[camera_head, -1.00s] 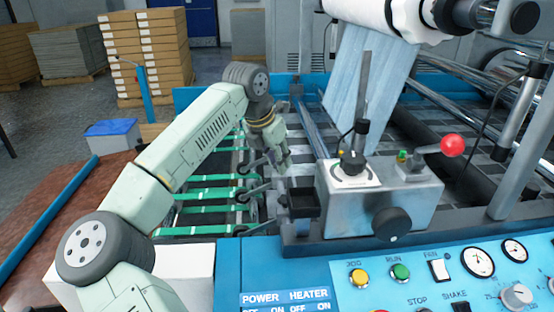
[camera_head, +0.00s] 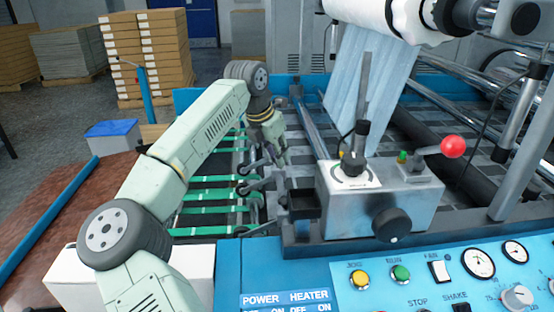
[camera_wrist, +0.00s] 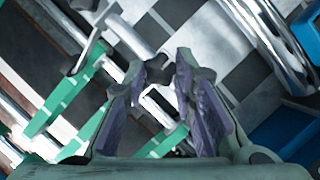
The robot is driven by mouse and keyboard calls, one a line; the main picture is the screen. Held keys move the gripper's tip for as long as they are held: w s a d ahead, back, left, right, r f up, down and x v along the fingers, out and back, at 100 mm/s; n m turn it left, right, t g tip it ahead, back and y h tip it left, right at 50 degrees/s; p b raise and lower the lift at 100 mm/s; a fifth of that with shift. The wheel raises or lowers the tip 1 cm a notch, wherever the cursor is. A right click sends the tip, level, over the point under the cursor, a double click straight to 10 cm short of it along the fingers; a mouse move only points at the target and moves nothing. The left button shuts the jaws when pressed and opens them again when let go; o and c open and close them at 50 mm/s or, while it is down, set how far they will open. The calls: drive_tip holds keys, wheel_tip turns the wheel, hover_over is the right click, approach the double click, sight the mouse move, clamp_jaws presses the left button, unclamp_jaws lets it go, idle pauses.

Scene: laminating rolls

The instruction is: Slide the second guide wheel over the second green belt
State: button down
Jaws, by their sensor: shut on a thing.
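Several green belts (camera_head: 212,194) run side by side across the machine at the centre left. Guide wheels on metal arms (camera_head: 250,188) sit near their right ends. My gripper (camera_head: 285,158) points down just right of the belts' far part. In the wrist view my gripper (camera_wrist: 164,66) is shut on a small dark part, seemingly the guide wheel (camera_wrist: 158,74). A green belt (camera_wrist: 78,95) lies left of the fingers, and another (camera_wrist: 163,141) shows below between them. I cannot tell whether the held wheel is over a belt; the fingers hide part of it.
A metal control box (camera_head: 385,200) with a lever and red knob stands right of my gripper. The blue control panel (camera_head: 400,270) is in front. Rollers (camera_head: 470,130) and hanging film (camera_head: 368,85) are at the right. A blue rail (camera_wrist: 283,135) shows in the wrist view.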

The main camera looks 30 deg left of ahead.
drive_tip(key=shift+w+a, duration=0.35)
drive_tip(key=shift+w, duration=0.15)
drive_tip(key=c, duration=1.3)
unclamp_jaws()
drive_tip(key=v, duration=1.2)
drive_tip(key=shift+s, duration=0.1)
